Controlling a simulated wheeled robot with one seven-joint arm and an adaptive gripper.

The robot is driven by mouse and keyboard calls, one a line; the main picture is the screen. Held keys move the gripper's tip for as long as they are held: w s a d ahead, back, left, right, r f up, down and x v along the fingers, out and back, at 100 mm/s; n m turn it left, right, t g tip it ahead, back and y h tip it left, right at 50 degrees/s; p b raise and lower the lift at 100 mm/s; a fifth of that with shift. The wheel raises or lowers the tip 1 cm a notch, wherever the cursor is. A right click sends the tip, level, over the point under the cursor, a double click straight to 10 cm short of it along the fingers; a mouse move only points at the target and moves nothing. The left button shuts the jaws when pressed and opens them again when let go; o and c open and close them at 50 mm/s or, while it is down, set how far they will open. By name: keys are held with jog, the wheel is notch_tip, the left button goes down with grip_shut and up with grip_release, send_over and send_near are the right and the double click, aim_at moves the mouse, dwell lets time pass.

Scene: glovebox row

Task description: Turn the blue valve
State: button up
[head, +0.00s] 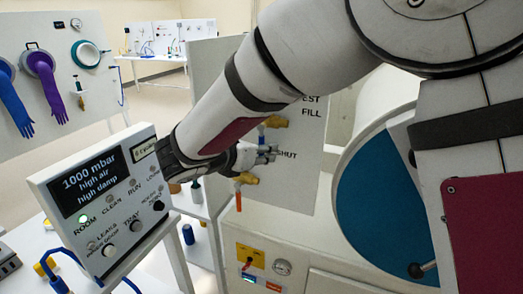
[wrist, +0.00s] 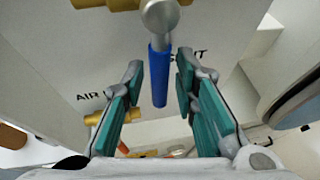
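The blue valve (wrist: 159,75) shows in the wrist view as a blue lever hanging straight down from a silver pivot, in front of a pale panel. My gripper (wrist: 159,92) is open, with one teal-padded finger on each side of the lever. A gap shows between the lever and each pad, and nothing is gripped. In the head view my gripper (head: 268,155) is at the valve panel (head: 309,185), beside the "SHUT" lettering.
A second valve with an orange-red lever (head: 238,199) hangs just below my gripper. A brass fitting (head: 275,121) sits above it. A control box (head: 100,192) stands at left, and a big blue round door (head: 385,190) is at right. Gloves (head: 47,85) hang on a far panel.

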grip_shut()
jog(key=w+a+r+m+t+y+b, duration=0.2)
jog(key=a+r+m+t+y+b, duration=0.2)
jog(key=b, duration=2.5)
jog(key=a+r+m+y, duration=0.1)
jog(key=m+y, duration=0.2)
jog(key=m, duration=0.5)
jog(key=shift+a+r+y, duration=0.3)
jog(key=shift+r+y, duration=0.05)
jog(key=shift+y, duration=0.05)
jog(key=shift+r, duration=0.15)
jog(key=shift+o, duration=1.9)
grip_release()
